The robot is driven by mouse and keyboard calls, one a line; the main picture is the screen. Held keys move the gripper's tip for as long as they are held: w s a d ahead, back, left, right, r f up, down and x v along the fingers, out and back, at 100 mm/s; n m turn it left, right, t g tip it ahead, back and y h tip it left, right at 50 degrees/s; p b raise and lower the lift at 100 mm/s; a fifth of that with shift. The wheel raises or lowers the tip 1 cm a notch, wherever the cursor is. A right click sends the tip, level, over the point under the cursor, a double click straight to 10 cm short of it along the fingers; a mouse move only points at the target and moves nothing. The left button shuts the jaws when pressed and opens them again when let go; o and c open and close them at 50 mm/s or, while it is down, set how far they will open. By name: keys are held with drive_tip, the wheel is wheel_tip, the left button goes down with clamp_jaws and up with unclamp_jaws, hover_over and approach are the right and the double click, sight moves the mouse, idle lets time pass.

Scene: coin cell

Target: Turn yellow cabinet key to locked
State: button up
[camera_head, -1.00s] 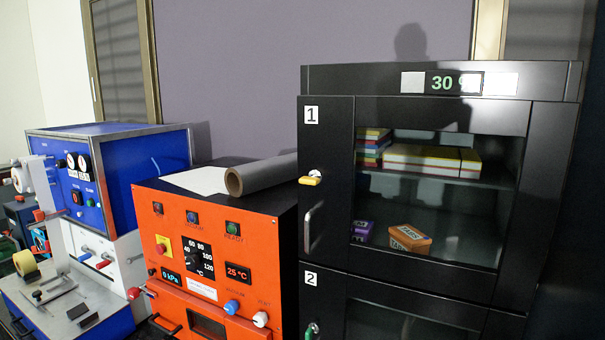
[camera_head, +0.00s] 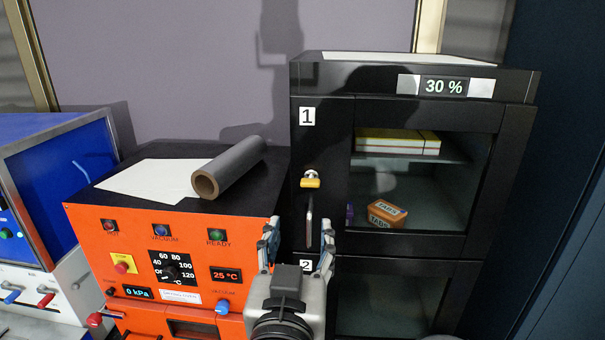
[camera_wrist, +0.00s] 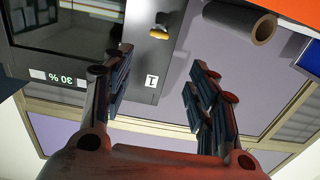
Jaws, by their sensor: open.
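The yellow cabinet key (camera_head: 310,183) sits in a silver lock on the upper door of the black cabinet (camera_head: 322,140), below the label 1 and above the door handle (camera_head: 310,222). Its yellow grip looks roughly horizontal in the head view. The key also shows in the wrist view (camera_wrist: 159,34), where the picture is upside down. My gripper (camera_head: 299,245) is in front of the cabinet's left edge, lower than the key, with its fingers spread and nothing between them. In the wrist view my gripper (camera_wrist: 160,95) is open, and the key appears beyond the fingertips, apart from them.
The orange oven (camera_head: 140,240) stands left of the cabinet, with a grey roll (camera_head: 230,168) and a white sheet (camera_head: 150,180) on top. The blue machine (camera_head: 75,160) is further left. Boxes (camera_head: 386,214) sit behind the glass. Space before the key looks clear.

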sight(310, 184)
drive_tip(key=w+p, duration=0.1)
drive_tip(key=w, duration=0.4)
drive_tip(key=w+p, duration=0.1)
drive_tip(key=w, duration=0.5)
drive_tip(key=w+d+p, duration=0.1)
drive_tip(key=w, duration=0.5)
drive_tip(key=shift+w, duration=0.15)
drive_tip(key=shift+c, duration=0.3)
drive_tip(key=c, duration=1)
